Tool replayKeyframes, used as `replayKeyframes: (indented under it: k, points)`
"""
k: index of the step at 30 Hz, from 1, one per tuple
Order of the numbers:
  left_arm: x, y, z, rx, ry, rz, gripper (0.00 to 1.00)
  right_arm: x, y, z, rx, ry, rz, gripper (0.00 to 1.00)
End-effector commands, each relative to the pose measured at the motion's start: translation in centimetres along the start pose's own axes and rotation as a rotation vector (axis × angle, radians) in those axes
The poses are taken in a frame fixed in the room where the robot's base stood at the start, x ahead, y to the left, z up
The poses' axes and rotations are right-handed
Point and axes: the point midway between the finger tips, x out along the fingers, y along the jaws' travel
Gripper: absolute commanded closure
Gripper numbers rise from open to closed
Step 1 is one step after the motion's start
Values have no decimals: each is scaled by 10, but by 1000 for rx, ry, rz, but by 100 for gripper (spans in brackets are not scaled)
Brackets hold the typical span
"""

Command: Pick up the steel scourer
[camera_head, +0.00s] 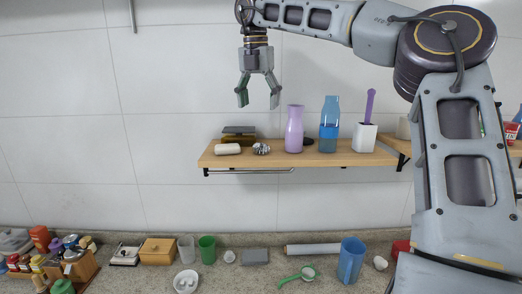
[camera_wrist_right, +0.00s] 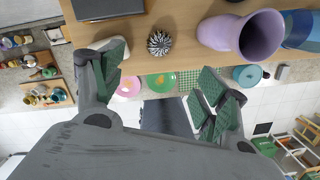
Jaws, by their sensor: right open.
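The steel scourer (camera_head: 261,149) is a small silvery ball on the wooden wall shelf (camera_head: 340,158), between a white roll-shaped item and a purple vase. In the right wrist view the scourer (camera_wrist_right: 159,42) shows as a striped ball near the shelf's edge, ahead of the fingers. My right gripper (camera_head: 258,98) is open and empty, pointing down above the shelf, over the scourer and apart from it. Its green-padded fingers (camera_wrist_right: 160,85) are spread wide in the wrist view. My left gripper is not in view.
A purple vase (camera_head: 294,129), a blue bottle (camera_head: 329,125) and a white holder (camera_head: 364,137) stand right of the scourer. A white item (camera_head: 228,149) and a dark box (camera_head: 239,133) sit left.

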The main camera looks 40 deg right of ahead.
Motion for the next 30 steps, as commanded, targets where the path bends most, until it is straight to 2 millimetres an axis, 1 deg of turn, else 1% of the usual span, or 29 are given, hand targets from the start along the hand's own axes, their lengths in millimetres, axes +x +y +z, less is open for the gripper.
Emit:
replayKeyframes:
  k: [5,18,21,25,30]
  points:
    - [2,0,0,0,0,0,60,14,0,0,0,0,-2,26]
    - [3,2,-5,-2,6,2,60,67,0,0,0,2,-1,26]
    - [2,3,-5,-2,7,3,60,76,0,0,0,1,-1,26]
    - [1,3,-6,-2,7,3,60,82,0,0,0,1,0,26]
    - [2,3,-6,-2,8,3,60,84,0,0,0,0,0,26]
